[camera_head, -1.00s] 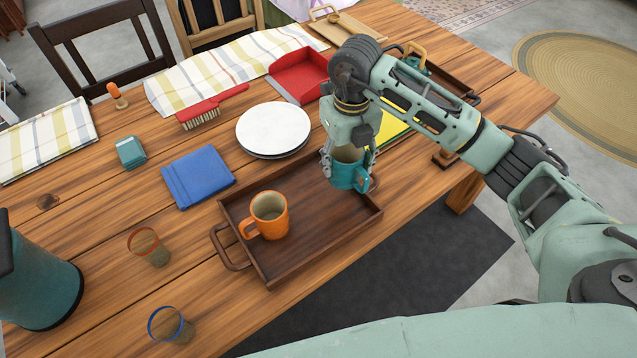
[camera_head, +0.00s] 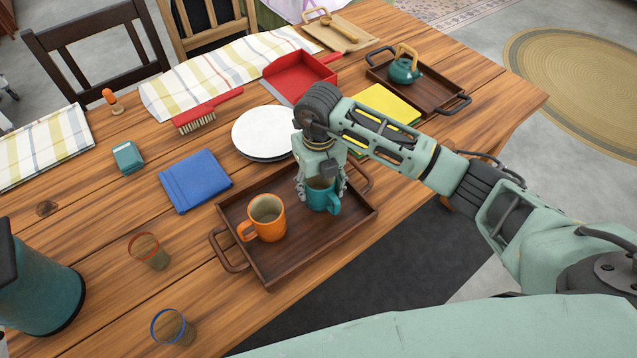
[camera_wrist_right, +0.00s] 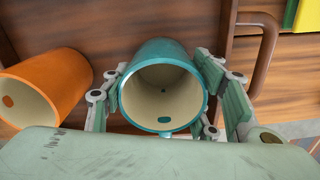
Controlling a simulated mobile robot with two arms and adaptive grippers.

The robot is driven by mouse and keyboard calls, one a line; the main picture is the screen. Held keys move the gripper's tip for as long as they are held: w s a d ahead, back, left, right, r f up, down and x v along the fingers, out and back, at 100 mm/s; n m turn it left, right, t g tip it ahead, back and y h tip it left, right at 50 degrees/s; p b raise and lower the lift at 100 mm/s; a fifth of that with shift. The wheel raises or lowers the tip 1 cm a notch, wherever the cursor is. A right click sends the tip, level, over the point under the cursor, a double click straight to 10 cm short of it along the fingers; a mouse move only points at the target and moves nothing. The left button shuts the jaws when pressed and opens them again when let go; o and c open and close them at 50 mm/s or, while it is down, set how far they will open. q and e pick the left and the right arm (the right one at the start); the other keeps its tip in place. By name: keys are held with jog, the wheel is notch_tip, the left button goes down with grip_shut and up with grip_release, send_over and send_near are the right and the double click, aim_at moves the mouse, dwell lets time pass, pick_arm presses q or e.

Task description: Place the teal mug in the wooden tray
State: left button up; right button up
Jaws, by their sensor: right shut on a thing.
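The teal mug (camera_head: 322,197) is in my right gripper (camera_head: 320,186), which is shut on it from above. It is upright over the right half of the wooden tray (camera_head: 275,274), beside the orange mug (camera_head: 267,217) that stands in the tray. I cannot tell whether the teal mug's base touches the tray floor. In the right wrist view the teal mug (camera_wrist_right: 163,88) sits between the finger pads, with its opening toward the camera. The orange mug (camera_wrist_right: 48,84) lies to its left there, apart from it. My left gripper is not in view.
A white plate stack (camera_head: 262,131), blue cloth (camera_head: 195,180) and yellow item (camera_head: 385,104) lie behind the tray. Two glasses (camera_head: 150,252) (camera_head: 172,327) stand left and in front. A second tray (camera_head: 440,98) holds a teal teapot (camera_head: 404,70). The tray's front right is clear.

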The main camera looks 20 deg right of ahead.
jog(key=o, duration=1.4)
jog(key=shift+r, duration=0.25)
notch_tip(320, 180, up, 12)
jog(key=shift+f+b, duration=0.15)
jog(key=shift+b, duration=0.4)
